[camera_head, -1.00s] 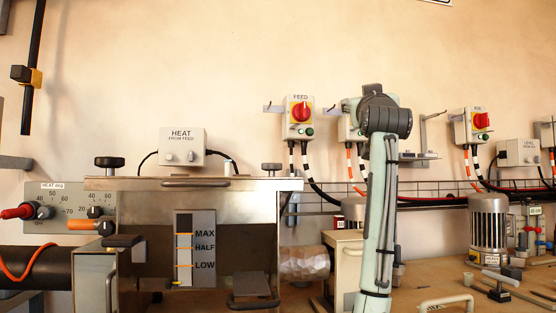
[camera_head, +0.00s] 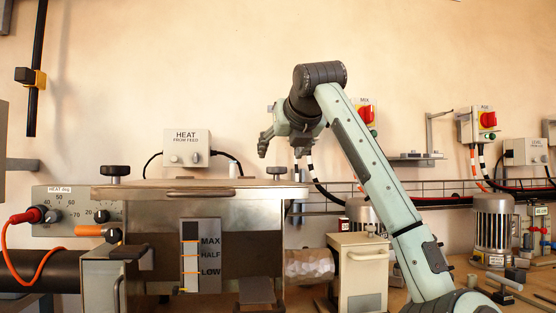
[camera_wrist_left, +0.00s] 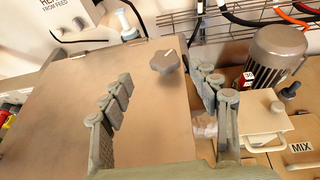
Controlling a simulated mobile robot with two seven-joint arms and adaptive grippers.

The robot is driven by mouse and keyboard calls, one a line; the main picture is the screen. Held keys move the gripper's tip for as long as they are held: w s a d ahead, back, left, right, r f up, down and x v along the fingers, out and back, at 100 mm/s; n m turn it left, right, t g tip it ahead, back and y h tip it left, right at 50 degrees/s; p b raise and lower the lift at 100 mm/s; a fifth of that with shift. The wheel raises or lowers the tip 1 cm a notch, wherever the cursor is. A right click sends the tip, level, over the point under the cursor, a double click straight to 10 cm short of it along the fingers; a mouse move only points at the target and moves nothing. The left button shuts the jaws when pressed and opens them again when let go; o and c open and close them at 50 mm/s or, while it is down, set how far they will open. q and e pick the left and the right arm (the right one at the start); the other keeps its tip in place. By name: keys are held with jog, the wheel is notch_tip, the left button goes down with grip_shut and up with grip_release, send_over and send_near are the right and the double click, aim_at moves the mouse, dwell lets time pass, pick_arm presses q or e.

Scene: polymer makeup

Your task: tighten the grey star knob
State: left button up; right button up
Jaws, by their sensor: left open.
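The grey star knob (camera_head: 276,170) stands at the right end of the metal hopper lid in the head view. In the left wrist view the knob (camera_wrist_left: 166,62) sits near the lid's right edge, in line with the gap between my fingers. My left gripper (camera_head: 264,144) is above and slightly left of the knob in the head view. In the left wrist view my left gripper (camera_wrist_left: 166,76) has its fingers spread, with nothing between them touching. A second, dark knob (camera_head: 116,171) stands at the lid's left end. My right gripper is not seen.
The lid (camera_head: 185,190) covers a metal hopper with a MAX, HALF and LOW gauge (camera_head: 200,255). A HEAT box (camera_head: 187,148) is on the wall behind. A cream box (camera_head: 358,280) and a motor (camera_wrist_left: 275,55) stand to the right. A wire rack (camera_wrist_left: 225,25) runs along the wall.

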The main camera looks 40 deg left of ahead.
aim_at(277, 173)
pick_arm(q)
jog(key=shift+w+f, duration=0.3)
jog(key=shift+w, duration=0.05)
jog(key=p+x, duration=0.1)
jog(key=x, duration=0.6)
jog(key=shift+w+a, duration=0.1)
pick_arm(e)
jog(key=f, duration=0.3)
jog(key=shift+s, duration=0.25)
pick_arm(q)
jog(key=c, duration=1.2)
jog(key=shift+o, duration=0.2)
